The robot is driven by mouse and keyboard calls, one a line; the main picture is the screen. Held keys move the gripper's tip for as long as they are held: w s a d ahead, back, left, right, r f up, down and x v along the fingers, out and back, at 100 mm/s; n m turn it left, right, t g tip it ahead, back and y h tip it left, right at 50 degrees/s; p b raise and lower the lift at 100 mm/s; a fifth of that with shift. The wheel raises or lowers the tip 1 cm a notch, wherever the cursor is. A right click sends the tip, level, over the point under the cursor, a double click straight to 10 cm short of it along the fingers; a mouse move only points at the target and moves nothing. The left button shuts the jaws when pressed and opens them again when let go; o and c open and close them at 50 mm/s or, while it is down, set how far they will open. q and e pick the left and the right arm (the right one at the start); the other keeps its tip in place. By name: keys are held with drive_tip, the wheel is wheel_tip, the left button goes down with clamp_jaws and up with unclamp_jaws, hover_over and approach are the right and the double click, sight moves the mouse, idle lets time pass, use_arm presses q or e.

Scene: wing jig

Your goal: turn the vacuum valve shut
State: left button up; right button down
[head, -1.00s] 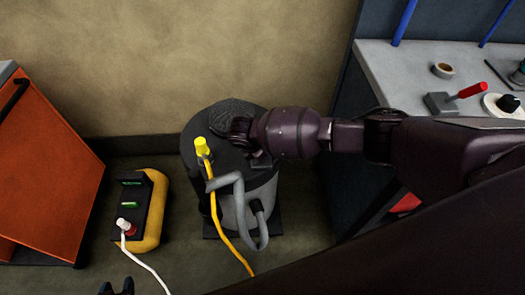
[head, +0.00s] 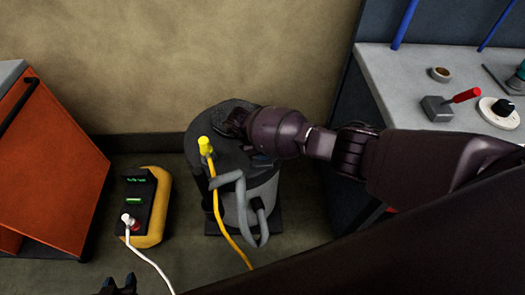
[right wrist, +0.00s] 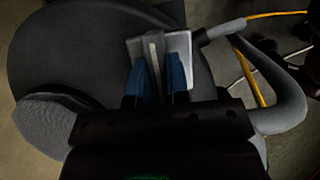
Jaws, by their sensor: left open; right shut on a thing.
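The vacuum valve shows in the right wrist view as a pale metal block (right wrist: 184,47) with a thin upright handle (right wrist: 153,52), on the dark round lid (right wrist: 75,50) of the vacuum unit. My right gripper (right wrist: 158,72) has its blue fingers on either side of the handle and is shut on it. In the head view, the right wrist covers most of the valve on the vacuum unit's lid (head: 207,122). My left gripper (head: 118,286) is open and empty at the bottom left edge of the head view, with only its fingertips showing.
A grey hose (head: 240,205) and a yellow cable (head: 218,212) run down the unit's front. A yellow-and-black box (head: 158,195) with lit displays stands left of it. An orange cabinet (head: 55,165) is at far left, a grey bench (head: 395,75) at right.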

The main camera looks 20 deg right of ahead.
use_arm(q)
drive_tip(key=shift+w+d+r, duration=0.1)
drive_tip(key=shift+w+r, duration=0.25)
drive_tip(key=shift+w, duration=0.05)
use_arm(e)
drive_tip(key=shift+f, duration=0.1)
drive_tip(key=c, duration=1.1)
unclamp_jaws()
drive_tip(key=shift+w+a+r, duration=0.1)
drive_tip(key=shift+a+r, duration=0.05)
drive_tip(key=shift+r, duration=0.4)
drive_tip(key=p+v, duration=0.2)
drive_tip(key=v, duration=0.6)
drive_tip(key=shift+r, duration=0.1)
use_arm(q)
drive_tip(key=shift+w+r, duration=0.15)
drive_tip(key=shift+r, duration=0.6)
drive_tip(key=shift+w+r, duration=0.15)
drive_tip(key=shift+r, duration=0.6)
use_arm(e)
drive_tip(key=shift+v, duration=0.8)
drive_tip(key=shift+a, duration=0.1)
